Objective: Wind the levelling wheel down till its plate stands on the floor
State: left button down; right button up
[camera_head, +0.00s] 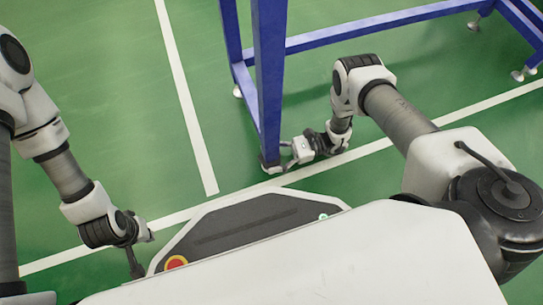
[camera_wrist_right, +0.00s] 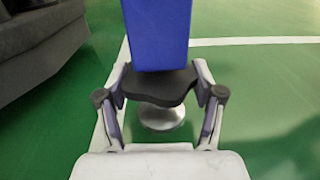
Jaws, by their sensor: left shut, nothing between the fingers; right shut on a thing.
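The levelling wheel (camera_wrist_right: 160,87) is a black lobed knob under the foot of a blue frame leg (camera_wrist_right: 160,35) in the right wrist view. Its plate (camera_wrist_right: 162,116) is a round silver disc below the wheel. I cannot tell whether the plate touches the floor. My right gripper (camera_wrist_right: 161,79) has a finger on each side of the wheel and is shut on it. In the head view the right gripper (camera_head: 281,160) is at the leg's bottom, where the wheel is mostly hidden. My left gripper (camera_head: 136,271) is shut and empty, pointing down at the lower left, away from the leg.
The blue frame (camera_head: 370,30) runs up and right from this leg, with other silver feet (camera_head: 517,76) at the far right. The green floor (camera_head: 110,110) has white lines and is clear to the left. My own base fills the bottom.

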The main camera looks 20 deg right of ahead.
jog(key=shift+s+r+m+t+p, duration=0.15)
jog(key=shift+m+t+p, duration=0.45)
jog(key=shift+t, duration=0.5)
jog(key=m+t, duration=0.2)
jog(key=shift+t+h, duration=0.4)
jog(key=o, duration=1.1)
jog(key=shift+a, duration=0.1)
jog(key=shift+o, duration=0.2)
jog(key=v, duration=1.2)
